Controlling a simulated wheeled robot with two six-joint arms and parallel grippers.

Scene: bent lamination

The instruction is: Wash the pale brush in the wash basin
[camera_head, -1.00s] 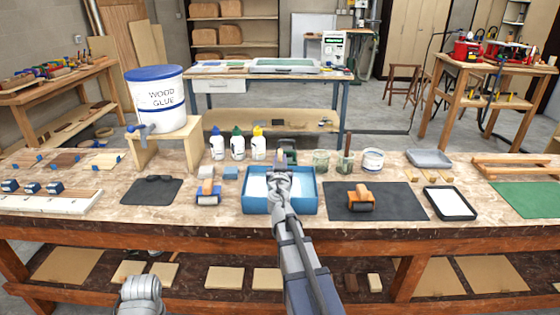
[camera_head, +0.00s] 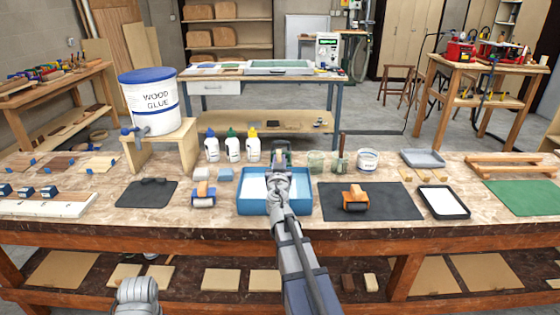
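The wash basin (camera_head: 255,206) is a blue, open-topped tray with a pale inside, standing at the middle of the workbench. My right arm reaches in from the bottom and crosses over the basin. My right gripper (camera_head: 281,158) is at the basin's far edge, seen from behind, and its wrist hides its fingers. I cannot tell whether it is open or holds something. I cannot make out the pale brush; it may be hidden behind the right gripper. Only a grey part of my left arm shows at the bottom left, and its gripper is not in view.
Right of the basin are glass jars (camera_head: 316,161), one with a dark handle beside it, a white tub (camera_head: 368,160) and an orange roller (camera_head: 355,197) on a dark mat. Glue bottles (camera_head: 232,146) stand behind left. A blue-orange roller (camera_head: 204,194) is left of the basin.

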